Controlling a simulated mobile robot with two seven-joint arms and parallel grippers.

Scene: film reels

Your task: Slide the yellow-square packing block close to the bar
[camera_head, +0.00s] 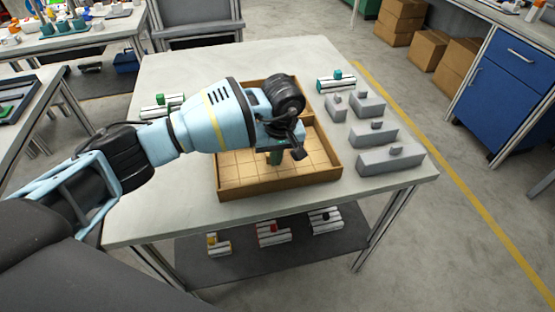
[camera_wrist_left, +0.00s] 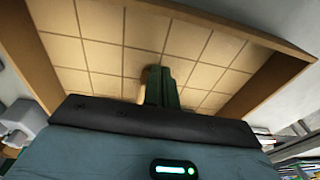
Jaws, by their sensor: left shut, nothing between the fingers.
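I cannot pick out a yellow-square packing block or a bar for certain in either view. A wooden tray (camera_head: 222,180) with a tan gridded floor stands on the table; its rim and floor also fill the left wrist view (camera_wrist_left: 262,100). My left gripper (camera_head: 275,157) reaches down into the tray, its dark green fingers shut and empty. The fingers also show in the left wrist view (camera_wrist_left: 162,88). A small brown patch beside their tips there is too unclear to name. My arm hides the tray's far left part. My right gripper is not in view.
Several grey blocks (camera_head: 391,160) stand right of the tray. Striped pieces with green parts (camera_head: 336,82) lie at the back right and left. The table's front left is clear.

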